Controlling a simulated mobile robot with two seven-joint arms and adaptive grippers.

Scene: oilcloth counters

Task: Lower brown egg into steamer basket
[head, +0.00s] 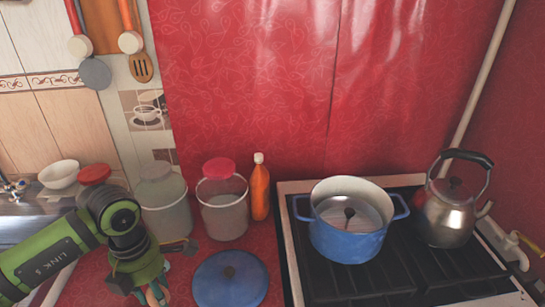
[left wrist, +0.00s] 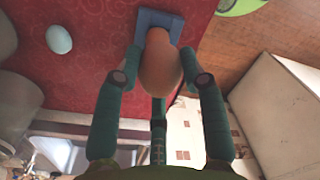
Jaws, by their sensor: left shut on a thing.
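The brown egg (left wrist: 160,68) is held between the teal fingers of my left gripper (left wrist: 160,80), which is shut on it. In the head view my left gripper (head: 152,291) is at the lower left, over the red counter and partly cut off by the bottom edge. The steamer basket (head: 352,212) appears as a grey disc with a dark central knob inside the blue pot (head: 347,242) on the stove. The pot is open and well to the right of the gripper. My right gripper is in neither view.
A blue lid (head: 230,281) lies between my gripper and the stove (head: 400,272). Jars (head: 224,212) and an orange bottle (head: 260,190) stand behind it. A kettle (head: 448,215) is right of the pot. A pale blue egg (left wrist: 59,38) lies on the counter.

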